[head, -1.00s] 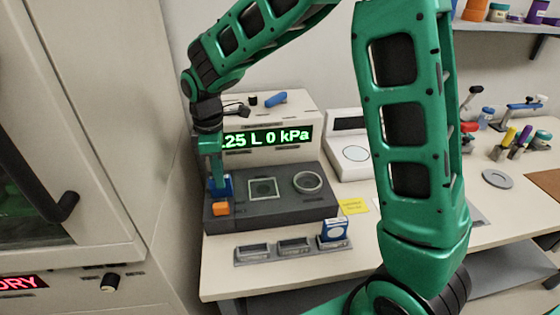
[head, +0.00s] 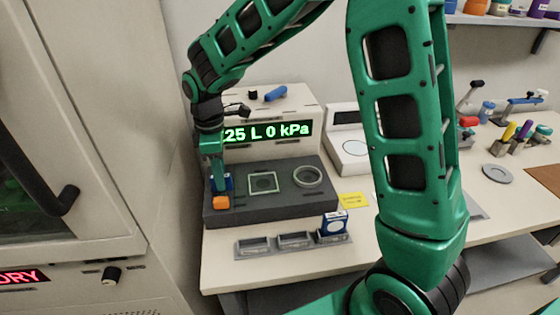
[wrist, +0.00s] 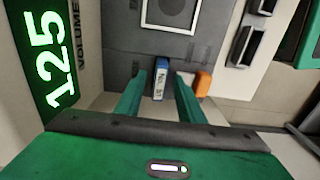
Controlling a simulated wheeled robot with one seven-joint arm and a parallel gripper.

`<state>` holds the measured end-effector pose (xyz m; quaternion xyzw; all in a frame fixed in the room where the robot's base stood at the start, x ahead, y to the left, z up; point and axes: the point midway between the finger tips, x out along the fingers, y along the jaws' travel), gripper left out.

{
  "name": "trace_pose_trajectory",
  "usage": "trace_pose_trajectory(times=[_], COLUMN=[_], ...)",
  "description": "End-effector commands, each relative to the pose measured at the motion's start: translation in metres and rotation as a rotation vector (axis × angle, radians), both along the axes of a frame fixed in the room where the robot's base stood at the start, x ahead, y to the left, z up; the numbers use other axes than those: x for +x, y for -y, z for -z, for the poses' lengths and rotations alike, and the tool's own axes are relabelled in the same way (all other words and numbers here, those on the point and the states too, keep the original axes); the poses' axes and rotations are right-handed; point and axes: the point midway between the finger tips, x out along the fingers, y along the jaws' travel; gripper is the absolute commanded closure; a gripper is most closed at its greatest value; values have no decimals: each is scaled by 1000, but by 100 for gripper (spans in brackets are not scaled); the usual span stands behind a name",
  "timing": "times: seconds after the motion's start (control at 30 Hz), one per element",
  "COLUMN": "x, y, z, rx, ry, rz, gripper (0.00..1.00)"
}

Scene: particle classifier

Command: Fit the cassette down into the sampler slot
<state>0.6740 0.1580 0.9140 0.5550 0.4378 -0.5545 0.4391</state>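A blue cassette (wrist: 160,78) with a white label stands on edge at the left end of the dark grey sampler deck (head: 285,207). It also shows in the head view (head: 227,182), partly hidden by my gripper. My gripper (wrist: 161,76) points down over it and is open, with one finger on each side and a visible gap to both. An orange block (head: 221,203) sits just in front of the cassette; it shows beside the right finger in the wrist view (wrist: 203,82). The slot mouth is hidden, and I cannot tell how deep the cassette sits.
The sampler's green display (head: 268,132) rises behind the deck. A square framed plate (head: 263,184) and a ring (head: 307,176) lie on the deck. In front, a grey rack (head: 294,243) holds another blue-and-white cassette (head: 333,223). A yellow note (head: 354,199) lies to the right.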

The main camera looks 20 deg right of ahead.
Motion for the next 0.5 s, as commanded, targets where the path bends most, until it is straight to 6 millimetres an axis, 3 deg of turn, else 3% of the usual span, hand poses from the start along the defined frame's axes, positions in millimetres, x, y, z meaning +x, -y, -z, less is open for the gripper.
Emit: trace_pose_trajectory(times=[0.27,0.5], x=[-1,-8], y=[-1,-4], z=[-6,-42], rx=[0,2], ry=[1,11], rz=[-1,-4], gripper=[65,65])
